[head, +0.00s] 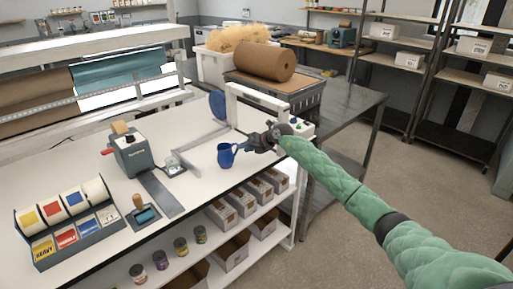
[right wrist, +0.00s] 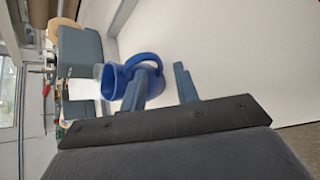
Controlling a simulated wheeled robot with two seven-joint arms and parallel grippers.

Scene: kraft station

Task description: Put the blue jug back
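The blue jug (head: 225,156) is upright, seemingly on the white worktop, with its handle turned toward my right gripper. My right gripper (head: 249,146) is just to the right of the jug, low over the worktop. In the right wrist view the two fingers (right wrist: 160,86) are spread apart. The jug (right wrist: 112,81) shows beyond them, and its handle (right wrist: 151,59) appears in the gap between the fingers. One finger partly covers the jug. I cannot tell whether the fingers touch it. My left gripper is out of view.
A white frame (head: 258,96) and a blue round item (head: 217,105) stand behind the jug. A grey dispenser (head: 130,154), a small scale-like item (head: 174,166), a stamp (head: 141,210) and a label roll holder (head: 68,218) occupy the left. Worktop around the jug is mostly clear.

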